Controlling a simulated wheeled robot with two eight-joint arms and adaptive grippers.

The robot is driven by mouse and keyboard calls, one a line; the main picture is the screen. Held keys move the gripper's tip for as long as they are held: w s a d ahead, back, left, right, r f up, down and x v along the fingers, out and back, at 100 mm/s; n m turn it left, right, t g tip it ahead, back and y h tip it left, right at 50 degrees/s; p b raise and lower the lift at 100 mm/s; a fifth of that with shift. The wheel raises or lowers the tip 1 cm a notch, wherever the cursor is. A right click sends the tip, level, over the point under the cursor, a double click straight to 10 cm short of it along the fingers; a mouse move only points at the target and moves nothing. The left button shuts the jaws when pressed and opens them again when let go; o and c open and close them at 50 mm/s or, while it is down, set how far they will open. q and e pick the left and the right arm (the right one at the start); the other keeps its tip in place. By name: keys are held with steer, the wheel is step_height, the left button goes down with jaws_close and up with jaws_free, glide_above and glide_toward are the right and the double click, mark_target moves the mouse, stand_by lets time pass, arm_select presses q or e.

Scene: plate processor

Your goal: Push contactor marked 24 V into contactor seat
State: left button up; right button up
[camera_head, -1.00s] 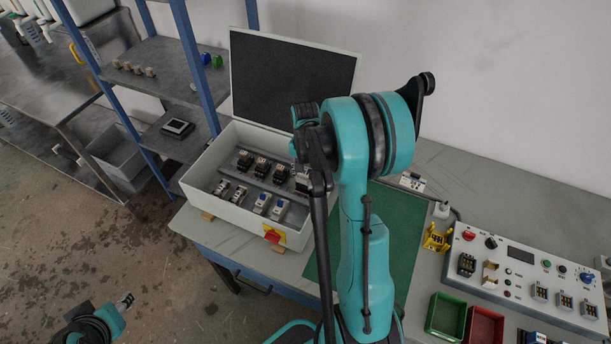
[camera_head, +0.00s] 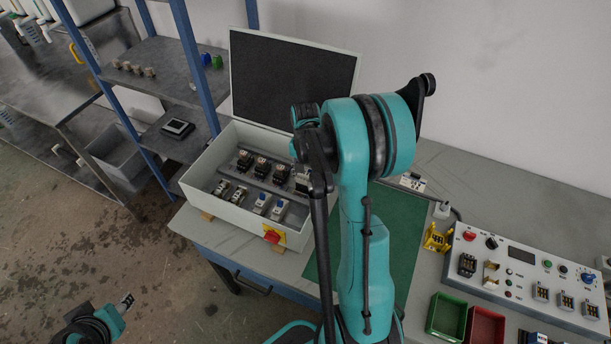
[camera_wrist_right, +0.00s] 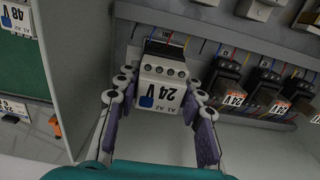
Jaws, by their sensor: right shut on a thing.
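The contactor marked 24 V (camera_wrist_right: 162,82) is white and black with a blue patch, and its label reads upside down in the right wrist view. My right gripper (camera_wrist_right: 158,92) is shut on it, with a finger on each side. In the head view the gripper is mostly hidden behind my arm, at the right end of the cabinet's back row. The contactor is at the left end of that row in the wrist view, by loose wire ends. The seat is hidden beneath it; full seating cannot be told. My left gripper (camera_head: 127,300) is low at the left, away from the cabinet.
The open cabinet (camera_head: 215,205) has walls close to my right gripper. Neighbouring contactors (camera_wrist_right: 232,92) stand beside the held one, and smaller devices (camera_head: 262,201) fill the front row. A green mat (camera_head: 400,240), a control panel (camera_head: 520,270) and bins (camera_head: 446,313) lie to the right.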

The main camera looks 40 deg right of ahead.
steer(key=shift+f+b, duration=0.9)
steer(key=shift+f, duration=0.15)
steer(key=o, duration=1.3)
steer(key=shift+o, duration=0.2)
steer(key=shift+r, duration=0.1)
step_height(320, 180, up, 12)
steer(key=shift+f, duration=0.1)
